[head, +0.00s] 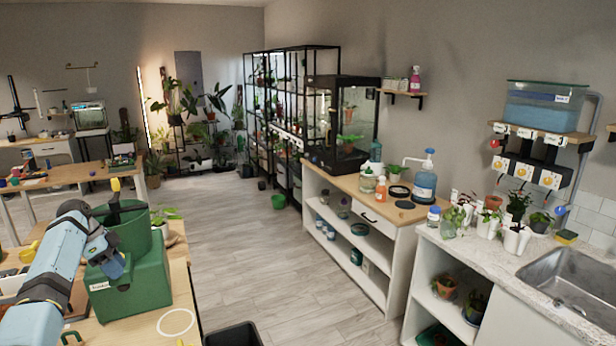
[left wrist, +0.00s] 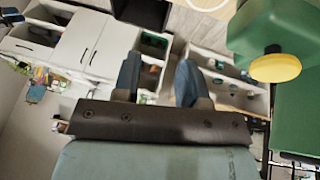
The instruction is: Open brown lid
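I cannot make out a brown lid for certain in either view. A green machine-like box (head: 130,290) with a white label stands on the wooden table at the lower left, with a round green tub (head: 126,232) on top. A dark handle with a yellow end (head: 115,185) rises from the tub. In the left wrist view, a yellow knob (left wrist: 275,68) sits by the green body (left wrist: 285,30). My left gripper (head: 116,268) is in front of the box, partly hidden by its wrist. Its two fingers (left wrist: 158,78) are apart with nothing between them. My right gripper is not in view.
A wooden-topped shelf unit (head: 362,190) holds bottles and dark discs (head: 405,205). A counter with a sink (head: 575,285) is at the right. A black bin (head: 233,335) stands beside the table. The middle floor is clear.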

